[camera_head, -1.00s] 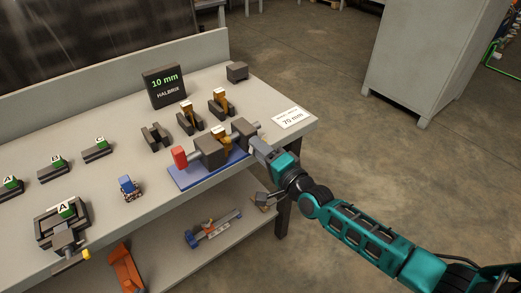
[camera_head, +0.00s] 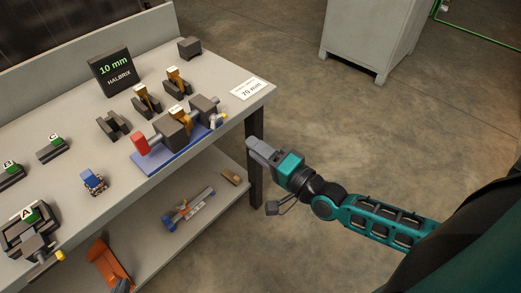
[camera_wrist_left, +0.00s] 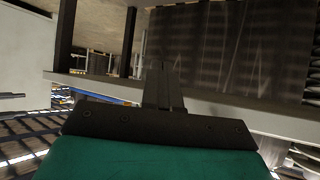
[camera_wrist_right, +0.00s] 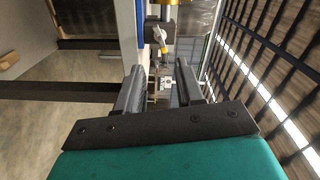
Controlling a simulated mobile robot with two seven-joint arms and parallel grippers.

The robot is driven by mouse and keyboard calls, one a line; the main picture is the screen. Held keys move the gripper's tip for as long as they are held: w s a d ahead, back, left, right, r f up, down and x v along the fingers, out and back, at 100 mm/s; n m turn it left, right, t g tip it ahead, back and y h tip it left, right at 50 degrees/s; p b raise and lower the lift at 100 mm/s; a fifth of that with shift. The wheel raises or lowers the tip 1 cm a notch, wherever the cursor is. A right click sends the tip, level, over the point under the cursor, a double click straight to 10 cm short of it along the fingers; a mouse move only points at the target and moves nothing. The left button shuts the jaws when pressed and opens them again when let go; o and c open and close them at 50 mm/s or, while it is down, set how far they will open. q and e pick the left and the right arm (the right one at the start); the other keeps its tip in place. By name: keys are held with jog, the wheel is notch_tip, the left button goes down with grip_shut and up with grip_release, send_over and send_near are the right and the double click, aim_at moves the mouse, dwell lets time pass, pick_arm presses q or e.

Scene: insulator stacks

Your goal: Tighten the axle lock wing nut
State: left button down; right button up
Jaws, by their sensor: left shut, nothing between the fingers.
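The wing nut (camera_head: 217,120), pale with a yellow tip, sits at the right end of the axle assembly on a blue base (camera_head: 158,164). The assembly has grey blocks (camera_head: 172,134) and a red end (camera_head: 140,144). My right gripper (camera_head: 254,149) is right of the table corner, apart from the nut. In the right wrist view its fingers (camera_wrist_right: 161,90) are apart and empty, with the wing nut (camera_wrist_right: 159,35) ahead, beyond the tips. My left gripper (camera_wrist_left: 163,78) shows in the left wrist view, its fingers together and empty.
The table (camera_head: 228,70) holds a black 10 mm display (camera_head: 112,72), a 70 mm card (camera_head: 250,89), several dark clamps and labelled blocks. A lower shelf (camera_head: 165,240) holds loose parts. A grey cabinet (camera_head: 370,38) stands behind.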

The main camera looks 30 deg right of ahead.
jog(key=shift+s+d, duration=0.1)
jog(key=shift+s, duration=0.2)
jog(key=shift+o, duration=0.4)
